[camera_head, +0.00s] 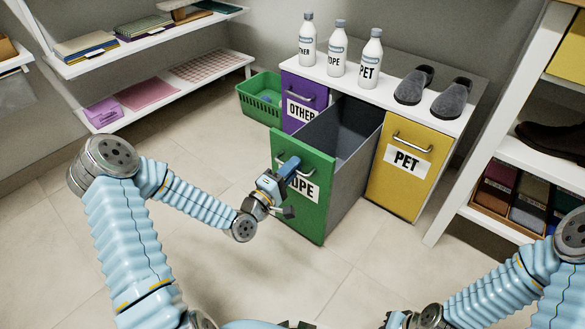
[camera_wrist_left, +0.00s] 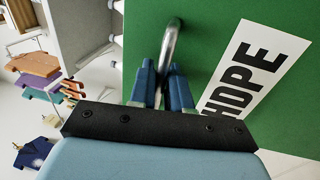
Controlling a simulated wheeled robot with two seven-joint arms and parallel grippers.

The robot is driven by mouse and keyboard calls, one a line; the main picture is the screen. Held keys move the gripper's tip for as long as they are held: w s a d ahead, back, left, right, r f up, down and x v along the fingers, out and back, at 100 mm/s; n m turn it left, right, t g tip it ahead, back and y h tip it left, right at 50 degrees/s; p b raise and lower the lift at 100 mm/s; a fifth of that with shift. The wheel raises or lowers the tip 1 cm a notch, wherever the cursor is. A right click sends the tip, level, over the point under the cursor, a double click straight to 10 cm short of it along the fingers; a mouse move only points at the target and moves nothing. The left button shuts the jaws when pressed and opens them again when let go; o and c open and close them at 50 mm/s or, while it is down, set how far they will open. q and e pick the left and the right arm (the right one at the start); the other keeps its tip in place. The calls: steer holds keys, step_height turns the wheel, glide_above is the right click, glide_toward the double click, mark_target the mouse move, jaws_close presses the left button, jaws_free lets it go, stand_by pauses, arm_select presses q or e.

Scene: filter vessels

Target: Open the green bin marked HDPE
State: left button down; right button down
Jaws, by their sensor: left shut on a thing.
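The green bin (camera_head: 308,213) marked HDPE is a drawer-like bin with a grey inside. It stands pulled well out of the white cabinet, its inside open to view from above. My left gripper (camera_head: 291,166) is at the upper part of its green front, shut on the metal handle (camera_wrist_left: 172,42). In the left wrist view the blue fingers (camera_wrist_left: 163,82) close around the bar, beside the white HDPE label (camera_wrist_left: 256,72).
The purple OTHER bin (camera_head: 291,118) and yellow PET bin (camera_head: 410,187) are shut on either side. Bottles (camera_head: 338,52) and grey slippers (camera_head: 452,97) stand on the cabinet top. A green basket (camera_head: 259,110) stands at left. The tiled floor in front is clear.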

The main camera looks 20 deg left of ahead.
arm_select(q)
steer(key=c, duration=1.3)
jaws_free()
steer(key=p+v, duration=0.1)
steer(key=v, duration=1.2)
steer(key=shift+s+a+f, duration=0.1)
steer(key=shift+s+f, duration=0.05)
steer(key=shift+s, duration=0.2)
